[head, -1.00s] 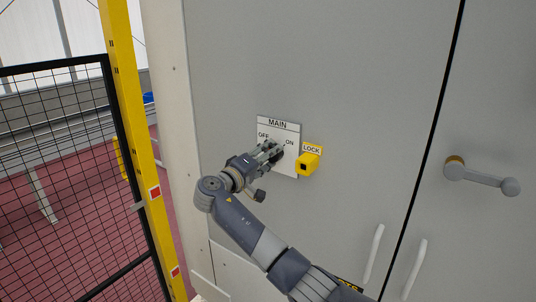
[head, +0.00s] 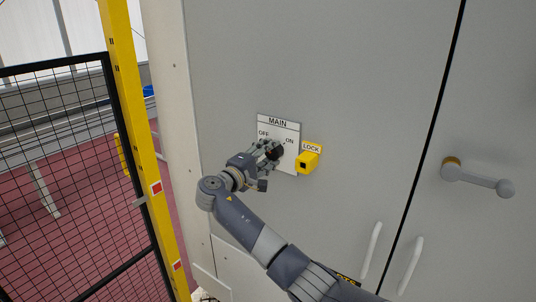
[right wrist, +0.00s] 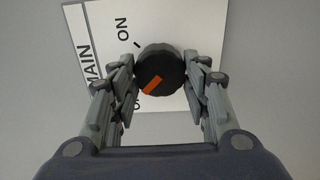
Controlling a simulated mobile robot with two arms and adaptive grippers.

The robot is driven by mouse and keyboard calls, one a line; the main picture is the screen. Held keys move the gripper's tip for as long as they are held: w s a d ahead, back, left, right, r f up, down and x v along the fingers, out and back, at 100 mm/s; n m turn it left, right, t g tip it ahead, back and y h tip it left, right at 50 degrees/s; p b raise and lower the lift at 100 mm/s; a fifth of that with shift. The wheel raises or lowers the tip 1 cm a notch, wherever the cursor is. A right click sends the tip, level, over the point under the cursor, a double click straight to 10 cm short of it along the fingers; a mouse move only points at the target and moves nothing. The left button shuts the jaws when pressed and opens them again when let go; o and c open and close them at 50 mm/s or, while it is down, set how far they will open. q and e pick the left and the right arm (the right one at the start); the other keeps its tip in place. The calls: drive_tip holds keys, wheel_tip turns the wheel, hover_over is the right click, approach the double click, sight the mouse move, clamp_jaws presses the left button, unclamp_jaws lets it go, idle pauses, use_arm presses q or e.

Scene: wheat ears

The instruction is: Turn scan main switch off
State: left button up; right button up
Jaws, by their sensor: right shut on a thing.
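The main switch is a round black knob (right wrist: 170,62) with an orange pointer, set on a white plate marked MAIN (head: 292,127) with OFF at left and ON at right. In the right wrist view the plate appears turned on its side, and the orange pointer (right wrist: 153,82) aims at the partly hidden OFF label. My right gripper (head: 273,152) is at the plate, its two fingers shut on opposite sides of the knob. In the head view the fingers cover part of the knob (head: 277,151). My left gripper is in neither view.
A yellow lock block (head: 308,162) sticks out just right of the plate. The grey cabinet door has a lever handle (head: 478,178) and pale bar handles (head: 372,250) farther right. A yellow post (head: 133,130) and black mesh fence (head: 75,175) stand at left.

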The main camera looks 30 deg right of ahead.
drive_tip(key=o, duration=1.1)
drive_tip(key=v, duration=1.2)
drive_tip(key=shift+f, duration=0.1)
drive_tip(key=shift+f, duration=0.1)
